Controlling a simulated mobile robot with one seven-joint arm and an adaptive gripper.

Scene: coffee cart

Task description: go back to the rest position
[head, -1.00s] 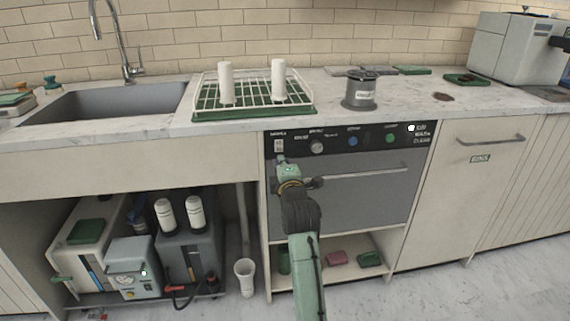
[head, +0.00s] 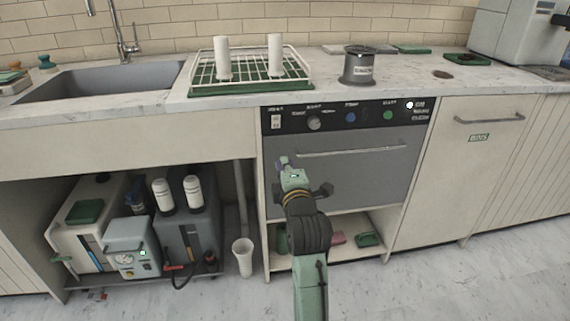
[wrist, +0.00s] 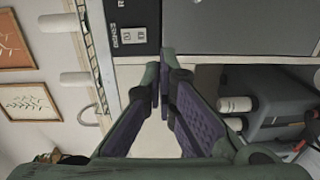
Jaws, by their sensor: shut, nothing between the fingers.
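My gripper (head: 283,163) is at the end of my raised green and black arm, in front of the grey dishwasher door (head: 345,170). In the wrist view its two purple-padded fingers (wrist: 165,78) come together at the tips with nothing between them. The gripper stands apart from the counter and holds no object. In the head view its fingertips are small and partly hidden behind the wrist.
The marble counter (head: 140,108) bears a wire rack (head: 205,75) with two white cylinders and a grey canister (head: 358,68). Below left are boxy machines (head: 190,235) and a white cup (head: 243,257). A low shelf lies behind my arm. Floor at right is clear.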

